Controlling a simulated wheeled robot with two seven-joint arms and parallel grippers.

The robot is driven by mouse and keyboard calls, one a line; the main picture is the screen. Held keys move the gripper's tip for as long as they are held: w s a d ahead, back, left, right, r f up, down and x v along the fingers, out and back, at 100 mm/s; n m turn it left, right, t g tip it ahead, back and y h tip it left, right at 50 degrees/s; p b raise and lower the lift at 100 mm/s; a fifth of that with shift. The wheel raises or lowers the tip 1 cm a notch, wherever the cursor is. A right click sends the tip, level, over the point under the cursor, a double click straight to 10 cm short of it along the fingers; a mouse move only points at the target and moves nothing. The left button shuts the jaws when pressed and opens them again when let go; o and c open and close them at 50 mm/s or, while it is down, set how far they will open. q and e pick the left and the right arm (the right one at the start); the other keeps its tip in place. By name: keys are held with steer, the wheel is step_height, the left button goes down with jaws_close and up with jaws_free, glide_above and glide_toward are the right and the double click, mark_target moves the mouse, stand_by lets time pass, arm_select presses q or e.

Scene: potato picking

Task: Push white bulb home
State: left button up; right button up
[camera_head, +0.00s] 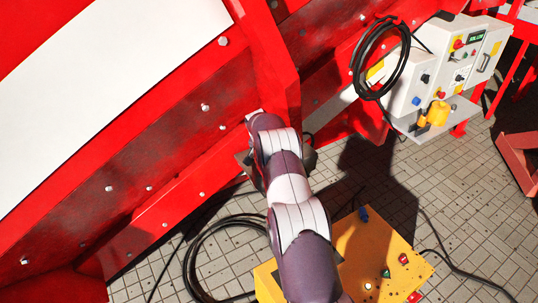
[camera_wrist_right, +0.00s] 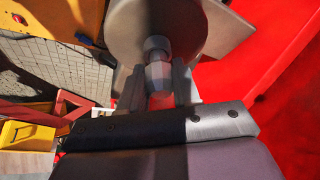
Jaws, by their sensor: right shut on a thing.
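My right gripper (camera_wrist_right: 158,88) shows in the right wrist view, with a grey finger on each side of the white bulb (camera_wrist_right: 158,72). It is shut on the bulb, which looks grey in the shade. The bulb's far end meets the middle of a round grey lamp housing (camera_wrist_right: 125,25); I cannot tell how deep it sits. In the head view my right arm reaches up to the red machine (camera_head: 150,175) and hides the bulb and most of the gripper. My left gripper is in neither view.
A yellow box with buttons (camera_head: 385,245) stands beneath my arm. A black cable coil (camera_head: 200,250) lies on the paved floor (camera_head: 440,200). A grey control cabinet (camera_head: 405,95) with a hanging cable coil (camera_head: 358,60) is at upper right. Red beams lie close around the gripper.

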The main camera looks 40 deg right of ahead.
steer(key=shift+f, duration=0.2)
steer(key=o, duration=1.1)
steer(key=shift+r, duration=0.15)
steer(key=b+v, duration=0.2)
steer(key=v, duration=1)
steer(key=shift+s+a+r, duration=0.1)
steer(key=shift+r, duration=0.15)
